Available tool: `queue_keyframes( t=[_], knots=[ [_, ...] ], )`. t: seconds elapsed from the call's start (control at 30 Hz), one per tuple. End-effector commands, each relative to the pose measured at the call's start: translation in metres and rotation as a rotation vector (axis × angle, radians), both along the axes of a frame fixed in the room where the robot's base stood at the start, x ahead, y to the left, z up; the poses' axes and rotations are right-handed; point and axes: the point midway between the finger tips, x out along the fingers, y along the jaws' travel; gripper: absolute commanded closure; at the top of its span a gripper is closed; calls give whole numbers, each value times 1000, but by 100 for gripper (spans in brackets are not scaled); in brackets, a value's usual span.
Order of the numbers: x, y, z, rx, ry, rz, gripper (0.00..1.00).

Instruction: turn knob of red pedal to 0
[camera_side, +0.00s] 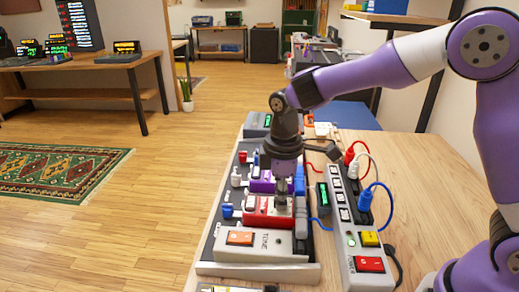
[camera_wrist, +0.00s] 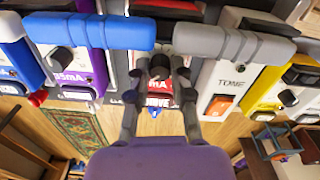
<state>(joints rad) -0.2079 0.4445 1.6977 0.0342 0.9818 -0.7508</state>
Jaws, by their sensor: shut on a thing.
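The red pedal (camera_side: 262,211) sits in the row on the pedalboard, between a purple pedal (camera_side: 262,182) and a white TONE pedal (camera_side: 255,240). My gripper (camera_side: 283,202) points straight down over its right part. In the wrist view the red pedal (camera_wrist: 158,96) lies between my two fingers, partly covered by them. Its dark knob (camera_wrist: 160,66) shows between the fingertips of my gripper (camera_wrist: 162,72). The fingers are shut on this knob. The knob's pointer and scale are too small to read.
Blue and grey padded bars (camera_wrist: 92,32) run beside the knob. A power strip (camera_side: 354,222) with red, white and blue plugs and cables lies right of the pedalboard (camera_side: 218,268). The wooden tabletop (camera_side: 440,165) is clear at the right.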

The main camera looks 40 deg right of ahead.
Motion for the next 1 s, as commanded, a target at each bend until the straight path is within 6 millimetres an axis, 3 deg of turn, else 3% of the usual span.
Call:
queue_keyframes(
  t=[0.27, 0.3, 0.73, 1.0],
  knots=[
    [-1, 0, -1, 0, 3, 0, 100],
    [-1, 0, -1, 0, 3, 0, 63],
    [0, 0, 6, 0, -1, -1, 63],
    [0, 1, 61, 1, -6, -1, 63]
  ],
)
